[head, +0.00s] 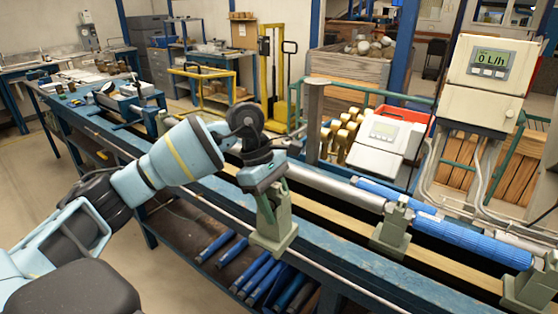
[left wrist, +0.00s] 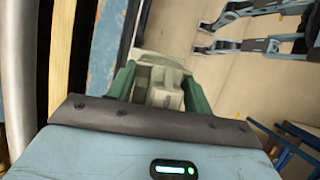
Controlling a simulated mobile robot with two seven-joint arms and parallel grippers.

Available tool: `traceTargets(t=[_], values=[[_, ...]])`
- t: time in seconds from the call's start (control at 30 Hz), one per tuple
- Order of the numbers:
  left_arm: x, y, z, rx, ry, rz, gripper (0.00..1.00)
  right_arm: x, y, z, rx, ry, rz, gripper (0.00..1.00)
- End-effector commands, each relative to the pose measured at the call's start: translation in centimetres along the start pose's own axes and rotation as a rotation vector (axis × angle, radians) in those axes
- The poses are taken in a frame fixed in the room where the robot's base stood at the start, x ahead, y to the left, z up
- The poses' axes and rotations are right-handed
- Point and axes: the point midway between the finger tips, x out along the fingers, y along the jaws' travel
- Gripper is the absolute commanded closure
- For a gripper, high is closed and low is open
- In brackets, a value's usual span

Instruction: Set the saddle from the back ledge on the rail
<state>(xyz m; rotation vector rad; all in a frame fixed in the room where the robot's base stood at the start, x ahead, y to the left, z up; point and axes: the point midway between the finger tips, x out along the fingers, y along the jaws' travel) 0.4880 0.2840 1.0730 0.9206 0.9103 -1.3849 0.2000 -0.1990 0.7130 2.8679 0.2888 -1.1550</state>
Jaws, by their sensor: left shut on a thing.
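My left gripper (head: 266,192) is shut on a grey-green saddle (head: 274,238), a block with a wide foot and a narrow upright. The saddle hangs upright below the fingers, in front of the bench's blue front edge in the head view. In the left wrist view the saddle (left wrist: 160,88) sits between two green fingers (left wrist: 160,92), with floor to its right and the blue edge to its left. Pale lengthwise rail strips (head: 340,222) run along the bench. I cannot tell which is the task's rail.
Two similar saddles (head: 392,238) stand farther right under blue pipes (head: 470,240). A grey pipe (head: 325,185) lies behind my gripper. A meter (head: 488,68) and a white box (head: 385,145) stand at the back right. Blue pipes (head: 262,275) lie on the lower shelf.

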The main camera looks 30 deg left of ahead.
Motion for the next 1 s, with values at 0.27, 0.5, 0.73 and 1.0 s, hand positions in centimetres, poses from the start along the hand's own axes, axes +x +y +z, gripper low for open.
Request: traceTargets(t=[0.27,0.5,0.73,1.0], values=[[8.8,-3.6,-0.9,0.479,-0.002,-0.203,1.0,-0.2,0.1,0.8,-0.002,-0.016,0.0,0.64],[16.3,-8.4,-1.4,0.939,-0.002,-0.392,1.0,-0.4,0.1,1.3,-0.002,-0.024,0.0,0.64],[21.3,-12.7,-1.7,1.299,0.002,-0.538,1.0,-0.4,0.1,1.4,-0.002,-0.025,0.0,0.64],[22.9,-14.3,-1.7,1.441,0.006,-0.593,1.0,-0.4,0.2,1.5,-0.001,-0.026,0.001,0.64]])
